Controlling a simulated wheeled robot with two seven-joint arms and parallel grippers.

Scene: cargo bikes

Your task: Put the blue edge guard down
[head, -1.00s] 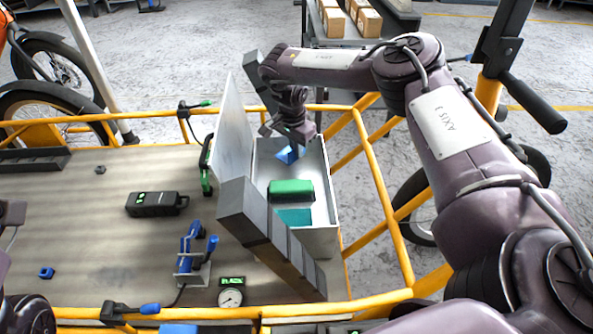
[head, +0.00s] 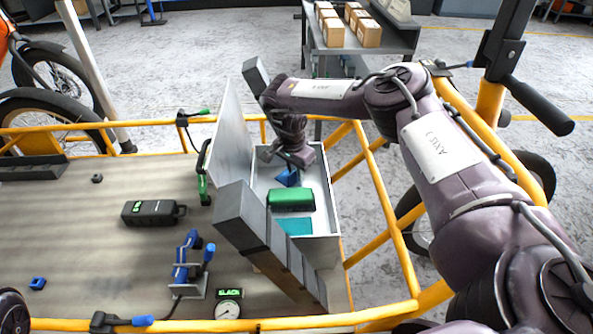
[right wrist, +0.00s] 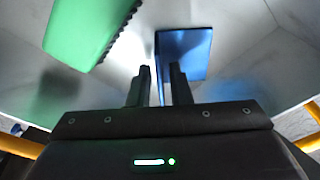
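The blue edge guard (head: 288,178) is inside the open grey box (head: 334,215), towards its far end. In the right wrist view the guard (right wrist: 190,50) lies at my right fingertips, one edge between the two fingers. My right gripper (head: 292,166) points down into the box and appears shut on the guard. Whether the guard touches the box floor cannot be told. The right fingers also show in the wrist view (right wrist: 160,82). My left gripper is not in view.
A green block (head: 291,199) and a teal patch (head: 295,226) are in the box, nearer than the guard. The raised lid (head: 231,135) stands on the left side. A grey stepped bar (head: 268,245) crosses the near left corner. Yellow rails (head: 378,195) surround the cargo bed.

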